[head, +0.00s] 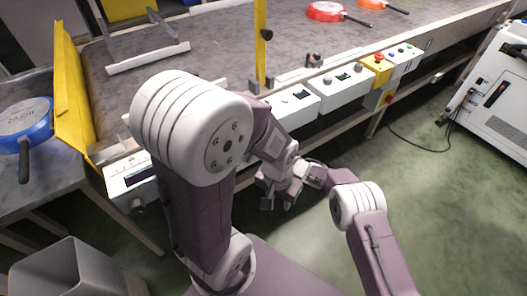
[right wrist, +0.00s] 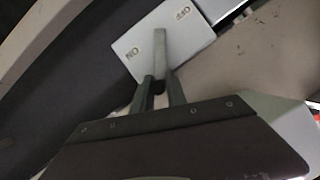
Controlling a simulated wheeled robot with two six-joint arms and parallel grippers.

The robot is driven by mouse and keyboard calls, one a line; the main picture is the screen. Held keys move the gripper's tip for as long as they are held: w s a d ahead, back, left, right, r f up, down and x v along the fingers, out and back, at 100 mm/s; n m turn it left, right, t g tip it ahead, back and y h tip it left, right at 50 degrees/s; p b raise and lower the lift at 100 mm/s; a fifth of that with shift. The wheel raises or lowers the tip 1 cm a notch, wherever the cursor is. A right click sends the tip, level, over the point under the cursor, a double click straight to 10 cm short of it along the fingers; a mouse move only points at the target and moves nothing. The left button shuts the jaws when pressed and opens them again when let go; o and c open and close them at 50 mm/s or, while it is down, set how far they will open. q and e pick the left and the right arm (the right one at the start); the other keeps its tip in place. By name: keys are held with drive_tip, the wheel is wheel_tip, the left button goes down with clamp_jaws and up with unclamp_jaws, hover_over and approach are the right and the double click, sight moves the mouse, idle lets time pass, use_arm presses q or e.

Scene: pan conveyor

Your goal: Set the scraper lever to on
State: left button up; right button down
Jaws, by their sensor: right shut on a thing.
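In the right wrist view a pale plate (right wrist: 135,30) has upside-down labels, ON at its left and OFF at its upper right. The grey scraper lever (right wrist: 160,45) stands out between the two labels, covering neither. My right gripper (right wrist: 158,82) is shut on the lever's near end, one finger on each side. In the head view my left gripper (head: 279,197) hangs in front of the conveyor, over the floor. Its fingers look apart, with nothing seen between them. The lever and my right gripper's fingers cannot be made out in the head view.
The conveyor (head: 225,50) runs across the back, with control boxes (head: 340,88) along its front edge and a yellow post (head: 260,45). A red pan (head: 325,11) and an orange pan (head: 382,4) lie on it. A blue pan (head: 25,122) is at the left. A grey bin (head: 70,268) stands front left.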

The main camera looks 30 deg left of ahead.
drive_tip(key=c, duration=1.4)
unclamp_jaws()
drive_tip(key=shift+w, duration=0.15)
drive_tip(key=shift+o, duration=0.2)
drive_tip(key=shift+f, duration=0.1)
drive_tip(key=shift+d+r, duration=0.25)
drive_tip(key=p+v, duration=0.3)
drive_tip(key=v, duration=0.5)
drive_tip(key=shift+d+p, duration=0.25)
drive_tip(key=shift+p, duration=0.1)
